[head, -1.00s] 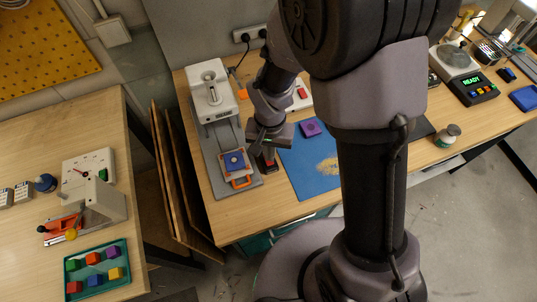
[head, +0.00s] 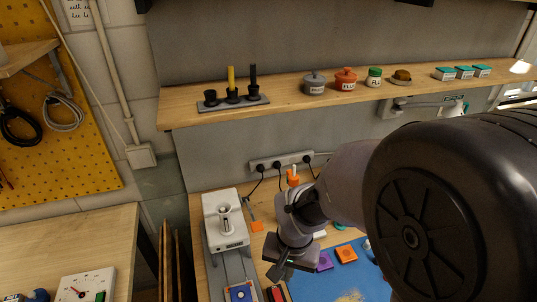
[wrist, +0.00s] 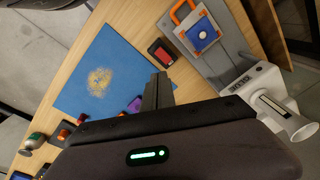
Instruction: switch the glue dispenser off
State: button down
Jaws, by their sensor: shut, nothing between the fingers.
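A black box with a red top (wrist: 160,52) lies near my fingertips in the wrist view. A white machine (head: 225,222) with a grey base stands at the bench's left; it also shows in the wrist view (wrist: 262,88). A white unit (head: 320,234) is mostly hidden behind my arm. A white box with a dial and green switch (head: 82,288) is on the left table. My gripper (head: 280,272) is shut and empty above the bench, also in the wrist view (wrist: 158,88).
A blue mat (wrist: 105,75) lies beside the black box, with purple (head: 324,261) and orange (head: 346,254) blocks. A blue plate with a white disc (wrist: 200,35) sits on the grey base. A wall shelf (head: 290,95) holds jars. A socket strip (head: 280,162) is behind.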

jog(key=s+d+r+t+b, duration=0.2)
jog(key=s+r+b, duration=0.1)
jog(key=s, duration=0.3)
jog(key=s+d+r+m+t+y+b, duration=0.1)
jog(key=s+d+r+t+b, duration=0.2)
jog(key=s+r+b, duration=0.1)
jog(key=shift+s+d+r+y+b, duration=0.2)
jog(key=shift+s+y+b, duration=0.1)
jog(key=shift+s+b, duration=0.65)
jog(key=shift+w, duration=0.2)
